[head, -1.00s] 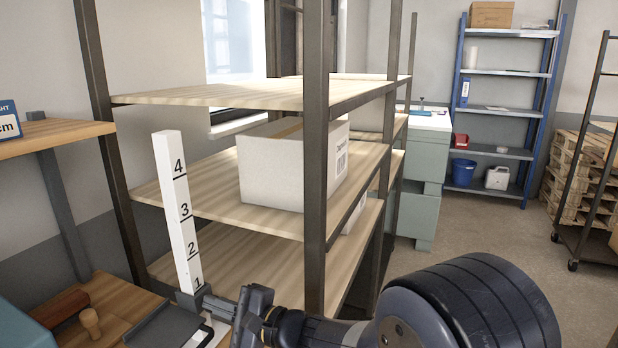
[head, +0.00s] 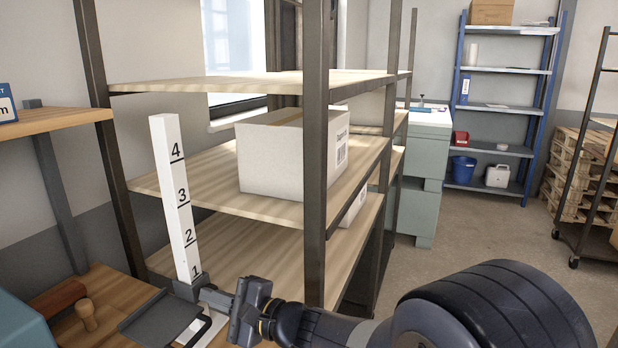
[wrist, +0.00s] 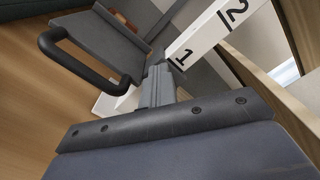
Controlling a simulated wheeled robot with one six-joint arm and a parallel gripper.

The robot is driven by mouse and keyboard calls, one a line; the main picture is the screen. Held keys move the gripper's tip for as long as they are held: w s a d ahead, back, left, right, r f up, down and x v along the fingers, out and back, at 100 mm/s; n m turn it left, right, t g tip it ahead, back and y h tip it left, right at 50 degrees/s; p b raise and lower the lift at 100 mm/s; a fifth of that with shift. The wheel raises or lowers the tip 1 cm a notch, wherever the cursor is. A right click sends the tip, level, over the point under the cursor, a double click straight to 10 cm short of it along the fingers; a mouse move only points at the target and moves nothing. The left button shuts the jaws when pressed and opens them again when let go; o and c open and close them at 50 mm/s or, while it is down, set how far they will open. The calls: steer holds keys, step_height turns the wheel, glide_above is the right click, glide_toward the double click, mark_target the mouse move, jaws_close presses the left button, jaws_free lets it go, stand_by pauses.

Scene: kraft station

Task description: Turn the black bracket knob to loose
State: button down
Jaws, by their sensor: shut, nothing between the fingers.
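A white post (head: 176,200) with black numbers 1 to 4 stands upright on the bench, left of the shelf rack. A dark bracket (head: 187,288) sits around its foot. A dark flat plate (head: 160,318) reaches out in front of it; the plate also shows in the wrist view (wrist: 100,35), with a black looped handle (wrist: 85,62). My gripper (head: 210,296) is shut and empty, its fingertips at the bracket on the post's right side. In the wrist view my fingers (wrist: 157,85) point at the post's foot. I cannot make out the knob; the fingers may hide it.
A wooden stamp (head: 87,316) and a reddish-brown block (head: 57,300) lie on the bench at left. A rack upright (head: 316,160) stands close behind my gripper. A white carton (head: 290,155) sits on the middle shelf.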

steer(key=shift+s+a+f+b, duration=0.15)
steer(key=shift+f+b, duration=0.25)
steer(key=shift+b, duration=1.05)
steer(key=shift+s+d+f+b, duration=0.1)
steer(key=shift+f+b, duration=0.3)
steer(key=shift+b, duration=1.05)
steer(key=shift+s+a+b, duration=0.15)
steer(key=shift+s+b, duration=0.25)
steer(key=shift+b, duration=0.15)
steer(key=shift+b+v, duration=0.65)
steer(key=shift+v, duration=2.35)
steer(key=shift+r, duration=0.1)
